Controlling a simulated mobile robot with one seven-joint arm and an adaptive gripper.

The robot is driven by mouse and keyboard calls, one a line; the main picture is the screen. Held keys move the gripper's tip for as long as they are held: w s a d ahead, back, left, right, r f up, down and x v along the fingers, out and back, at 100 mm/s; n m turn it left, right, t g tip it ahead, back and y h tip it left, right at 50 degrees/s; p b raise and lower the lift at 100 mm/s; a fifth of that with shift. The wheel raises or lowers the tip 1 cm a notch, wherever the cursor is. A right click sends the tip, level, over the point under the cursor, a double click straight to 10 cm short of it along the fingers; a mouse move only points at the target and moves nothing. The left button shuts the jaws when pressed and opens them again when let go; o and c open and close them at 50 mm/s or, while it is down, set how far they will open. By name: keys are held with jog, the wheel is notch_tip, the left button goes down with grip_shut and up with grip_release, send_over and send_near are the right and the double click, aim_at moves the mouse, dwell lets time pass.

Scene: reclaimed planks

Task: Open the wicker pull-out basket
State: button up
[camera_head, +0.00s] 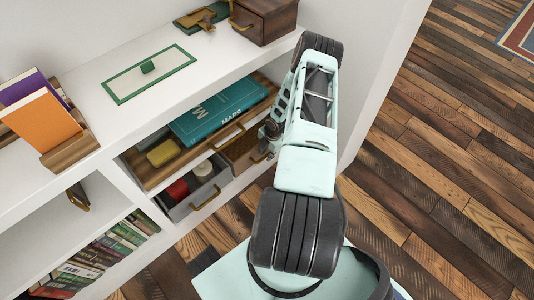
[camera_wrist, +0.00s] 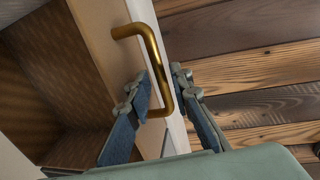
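The wicker pull-out basket (camera_head: 243,147) is in the shelf unit's lower row, right of a grey drawer, with its brown woven front partly hidden by my arm. My gripper (camera_head: 268,138) is close to the basket's right part, and its fingertips are hard to make out there. In the wrist view a bent brass handle (camera_wrist: 154,52) runs down between my two fingers (camera_wrist: 162,92). The fingers stand apart on either side of the handle. I cannot tell whether either touches it. Brown woven-looking surfaces (camera_wrist: 45,75) show at the left.
Above the basket, a pulled-out wooden drawer (camera_head: 152,177) holds a teal book (camera_head: 217,110) and a yellow object (camera_head: 163,153). The grey drawer (camera_head: 183,207) is also out, with red and white items inside. Plank floor (camera_head: 440,150) lies clear at right.

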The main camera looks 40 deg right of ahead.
grip_shut()
jog(key=shift+s, duration=0.1)
